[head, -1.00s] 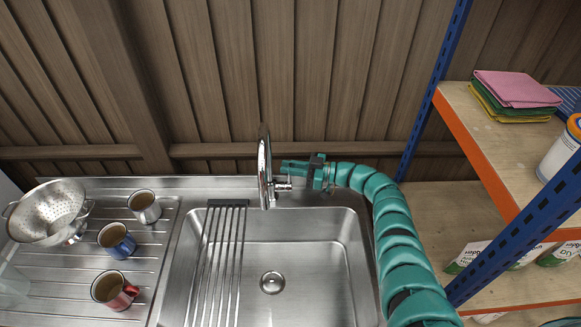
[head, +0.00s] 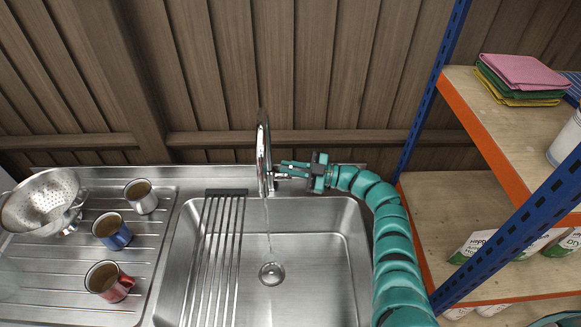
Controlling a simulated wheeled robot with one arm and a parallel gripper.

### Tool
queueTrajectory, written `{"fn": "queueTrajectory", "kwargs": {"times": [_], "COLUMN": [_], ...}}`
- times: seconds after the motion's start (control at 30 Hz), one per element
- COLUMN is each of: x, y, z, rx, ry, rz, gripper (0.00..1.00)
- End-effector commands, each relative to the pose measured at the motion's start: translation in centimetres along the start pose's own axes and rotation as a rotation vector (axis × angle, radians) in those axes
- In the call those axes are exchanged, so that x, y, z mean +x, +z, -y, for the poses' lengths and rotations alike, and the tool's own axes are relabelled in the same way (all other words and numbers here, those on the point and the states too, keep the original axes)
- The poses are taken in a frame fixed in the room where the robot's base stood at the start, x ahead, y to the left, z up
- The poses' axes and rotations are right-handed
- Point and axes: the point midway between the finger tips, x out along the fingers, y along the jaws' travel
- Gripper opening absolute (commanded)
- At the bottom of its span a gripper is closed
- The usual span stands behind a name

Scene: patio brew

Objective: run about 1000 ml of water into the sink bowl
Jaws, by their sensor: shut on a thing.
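The steel sink bowl (head: 320,250) is in the middle of the head view, with its round drain (head: 271,273) in the floor. The chrome tap (head: 264,160) stands at its back edge. A thin stream of water (head: 268,228) falls from the tap toward the drain. My teal gripper (head: 283,168) is at the right side of the tap and shut on its lever, which the fingers mostly hide. No clear water level shows in the bowl.
A roll-up rack (head: 240,235) lies across the bowl's left part. Several mugs, one of them red (head: 108,281), and a colander (head: 42,201) stand on the drainboard at left. A blue and orange shelf (head: 492,150) with cloths (head: 523,72) stands close on the right.

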Motion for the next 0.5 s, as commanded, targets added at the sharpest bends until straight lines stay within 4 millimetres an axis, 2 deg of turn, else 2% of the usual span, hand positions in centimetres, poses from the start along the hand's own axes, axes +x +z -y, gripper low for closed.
{"fn": "queueTrajectory", "kwargs": {"times": [0.3,0.33,0.4,0.5], "x": [-0.02,-0.03,-0.03,-0.03], "y": [-0.08,-0.07,-0.06,-0.05], "z": [0.03,0.03,0.03,0.04], "rx": [-0.008,-0.008,-0.008,-0.007], "ry": [0.000,0.000,0.000,0.000], "rz": [-0.001,-0.001,-0.001,-0.001], "gripper": [0.00,0.14,0.26,0.26]}}
